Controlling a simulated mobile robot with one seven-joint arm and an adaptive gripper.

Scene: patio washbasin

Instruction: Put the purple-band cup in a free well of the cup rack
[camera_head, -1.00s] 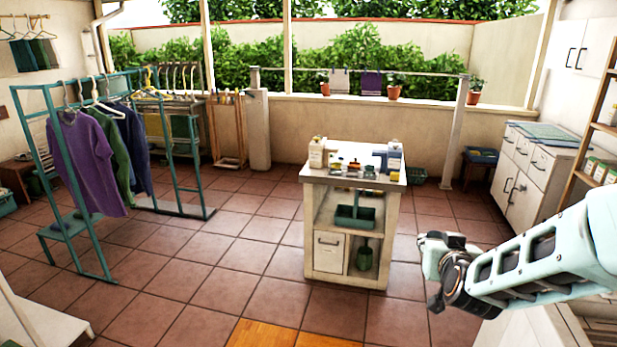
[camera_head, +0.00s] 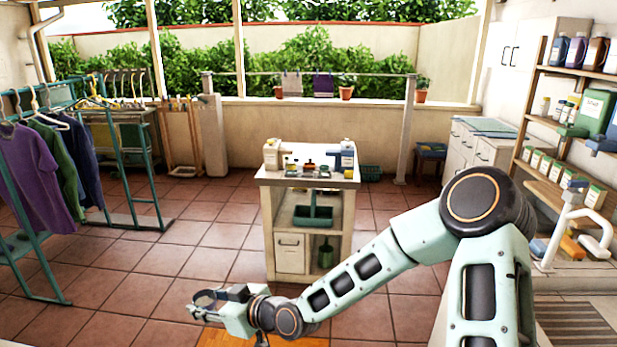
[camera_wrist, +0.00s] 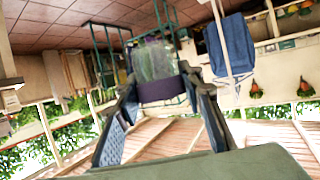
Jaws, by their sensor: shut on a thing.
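The purple-band cup (camera_wrist: 156,62) is clear, with a dark purple band, and sits between the fingers of my gripper (camera_wrist: 163,95) in the wrist view. The fingers are shut on it at about the level of the band. In the head view my gripper (camera_head: 213,300) is at the lower left of centre, in front of the island and above the floor. The cup is small and hard to make out there. I cannot make out a cup rack in either view.
A white island (camera_head: 297,181) with bottles and small items on top stands beyond my gripper. A clothes rack (camera_head: 38,205) is at the left. Shelves (camera_head: 560,185) with bottles and boxes stand at the right. Tiled floor (camera_head: 175,265) is open left of the island.

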